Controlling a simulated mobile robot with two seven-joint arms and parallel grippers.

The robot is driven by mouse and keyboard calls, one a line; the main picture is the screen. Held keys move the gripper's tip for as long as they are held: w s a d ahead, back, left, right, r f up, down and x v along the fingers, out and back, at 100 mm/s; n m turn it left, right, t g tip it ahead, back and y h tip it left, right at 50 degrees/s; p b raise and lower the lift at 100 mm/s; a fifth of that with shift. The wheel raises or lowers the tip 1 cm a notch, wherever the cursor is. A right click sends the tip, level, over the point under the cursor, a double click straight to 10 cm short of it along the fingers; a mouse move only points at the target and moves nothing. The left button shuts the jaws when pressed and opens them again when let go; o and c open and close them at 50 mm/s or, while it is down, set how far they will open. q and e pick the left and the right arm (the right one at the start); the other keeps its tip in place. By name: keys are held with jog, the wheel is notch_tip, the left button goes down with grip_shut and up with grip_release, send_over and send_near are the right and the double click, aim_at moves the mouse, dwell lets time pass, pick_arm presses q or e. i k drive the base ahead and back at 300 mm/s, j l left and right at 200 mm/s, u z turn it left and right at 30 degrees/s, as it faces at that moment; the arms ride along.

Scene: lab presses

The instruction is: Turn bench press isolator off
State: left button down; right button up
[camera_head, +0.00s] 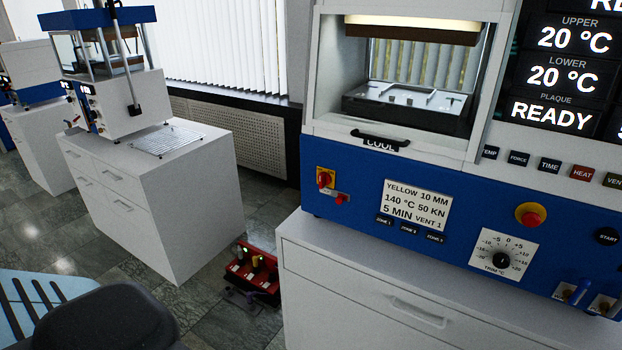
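A large blue and white press (395,165) with lit displays stands on a white cabinet at the right. A red rotary isolator knob (325,179) on a yellow plate is at the left of its blue front panel. Neither of my grippers is in view.
A red crate (252,272) with several items sits on the floor between the white cabinets (150,200) and (400,300). Another press (30,75) stands at the far left. Tiled floor (60,235) is open at the left. A dark rounded shape fills the bottom left.

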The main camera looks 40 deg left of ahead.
aim_at(324, 178)
jog(key=u, duration=1)
